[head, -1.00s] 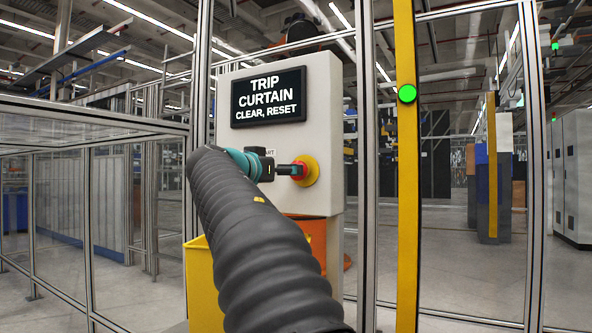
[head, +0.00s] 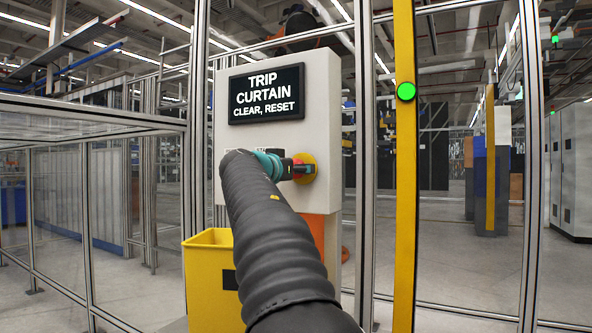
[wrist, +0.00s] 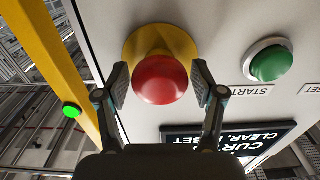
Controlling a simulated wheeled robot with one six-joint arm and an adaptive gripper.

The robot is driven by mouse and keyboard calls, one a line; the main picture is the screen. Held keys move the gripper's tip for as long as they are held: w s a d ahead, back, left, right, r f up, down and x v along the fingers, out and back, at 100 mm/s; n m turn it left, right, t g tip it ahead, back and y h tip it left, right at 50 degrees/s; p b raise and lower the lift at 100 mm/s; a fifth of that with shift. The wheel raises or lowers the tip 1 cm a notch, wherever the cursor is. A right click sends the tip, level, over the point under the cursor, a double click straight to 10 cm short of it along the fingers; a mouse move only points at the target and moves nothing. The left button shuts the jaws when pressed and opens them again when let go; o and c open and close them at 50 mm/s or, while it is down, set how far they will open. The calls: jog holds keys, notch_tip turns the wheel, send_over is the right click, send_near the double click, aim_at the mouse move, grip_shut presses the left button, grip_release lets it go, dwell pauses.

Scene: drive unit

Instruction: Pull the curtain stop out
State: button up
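The curtain stop is a red mushroom button (wrist: 160,80) on a yellow round base (wrist: 160,42), set on a pale grey control box (head: 322,100). In the head view the stop (head: 308,167) is partly hidden by my gripper (head: 294,168). In the wrist view my gripper (wrist: 160,83) is open, with one finger on each side of the red head. A narrow gap shows between each finger pad and the button.
A green START button (wrist: 270,63) sits beside the stop. A black sign (head: 267,94) reads "TRIP CURTAIN CLEAR, RESET". A yellow post (head: 404,200) with a lit green lamp (head: 406,91) stands to the right. A yellow bin (head: 207,285) stands below the box.

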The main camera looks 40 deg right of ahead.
grip_shut()
jog(key=shift+s+a+f+b, duration=0.2)
jog(key=shift+a+b, duration=0.15)
jog(key=shift+b, duration=0.3)
jog(key=shift+s+a+r, duration=0.1)
jog(key=shift+a+r, duration=0.05)
jog(key=shift+a, duration=0.15)
jog(key=shift+o, duration=2.4)
grip_release()
jog(key=shift+a, duration=0.1)
